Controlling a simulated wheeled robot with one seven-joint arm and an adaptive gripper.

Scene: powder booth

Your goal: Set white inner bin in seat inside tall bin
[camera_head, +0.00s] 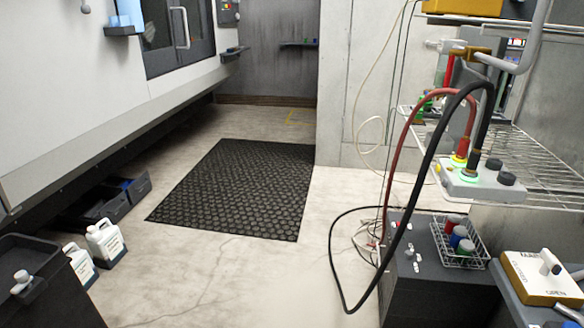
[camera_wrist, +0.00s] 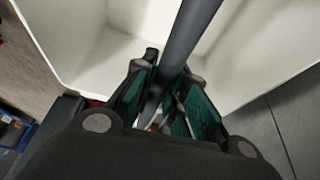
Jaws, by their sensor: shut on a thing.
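In the wrist view my gripper (camera_wrist: 170,80) is shut on a dark grey bar (camera_wrist: 188,32), which looks like a handle. The bar crosses a white open container (camera_wrist: 85,40), which I take to be the white inner bin. Its pale walls rise on both sides beyond my fingers, and its lower part is hidden by my gripper. The head view shows neither my gripper nor the white bin. A tall dark bin (camera_head: 52,245) stands at the lower left of the head view, cut by the frame; I cannot tell whether it is the task's tall bin.
White jugs (camera_head: 104,240) and low dark trays (camera_head: 98,205) line the left wall. A black mat (camera_head: 245,187) lies on open floor. At right are a wire shelf (camera_head: 545,160), hanging cables (camera_head: 425,165), a dark cabinet (camera_head: 435,290) and a wire basket (camera_head: 460,243).

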